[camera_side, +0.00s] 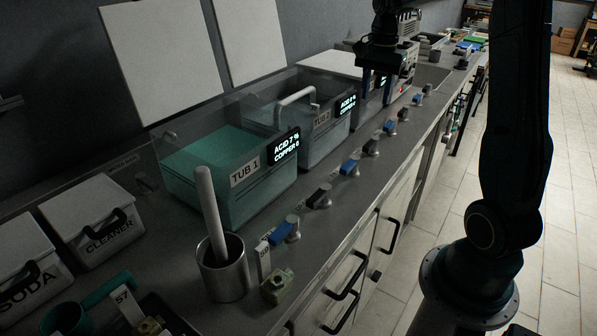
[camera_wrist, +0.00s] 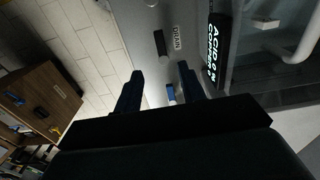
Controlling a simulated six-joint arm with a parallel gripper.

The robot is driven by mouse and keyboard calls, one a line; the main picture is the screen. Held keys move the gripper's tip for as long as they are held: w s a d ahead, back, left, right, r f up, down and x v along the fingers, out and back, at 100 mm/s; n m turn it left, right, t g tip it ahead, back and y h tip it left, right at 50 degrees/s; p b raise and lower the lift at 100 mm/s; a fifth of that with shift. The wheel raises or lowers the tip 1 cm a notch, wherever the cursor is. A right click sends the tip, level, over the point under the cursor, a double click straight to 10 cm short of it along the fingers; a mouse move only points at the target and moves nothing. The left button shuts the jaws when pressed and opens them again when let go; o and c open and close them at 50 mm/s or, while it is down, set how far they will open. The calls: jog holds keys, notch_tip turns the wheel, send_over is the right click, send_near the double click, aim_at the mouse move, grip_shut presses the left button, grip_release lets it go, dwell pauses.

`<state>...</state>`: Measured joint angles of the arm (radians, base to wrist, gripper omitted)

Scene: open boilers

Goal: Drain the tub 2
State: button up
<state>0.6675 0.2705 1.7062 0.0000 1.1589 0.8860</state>
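Tub 2 (camera_side: 322,143) is a clear-walled tub in the middle of the row, with a curved pale pipe (camera_side: 296,94) at its top and a lit acid and copper display (camera_side: 347,104). Black and blue handles stand along the counter in front of the tubs, among them a black one (camera_side: 371,147) and a blue one (camera_side: 390,127). My gripper (camera_wrist: 160,80) is open and empty, beyond tub 2 near the third tub in the side view. In the wrist view a blue handle (camera_wrist: 170,93) shows between its fingers, and a black handle (camera_wrist: 160,42) stands beside a DRAIN label (camera_wrist: 177,38).
Tub 1 (camera_side: 245,200), holding green liquid, stands nearer the side camera. A metal cup (camera_side: 224,275) with a pale rod stands at the front, near lidded CLEANER (camera_side: 95,220) and SODA (camera_side: 25,270) boxes. The aisle floor (camera_side: 430,190) right of the counter is clear.

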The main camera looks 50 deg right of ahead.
aim_at(369, 144)
jog(key=shift+d+f, duration=0.15)
jog(key=shift+d, duration=0.1)
jog(key=shift+f, duration=6.85)
grip_shut()
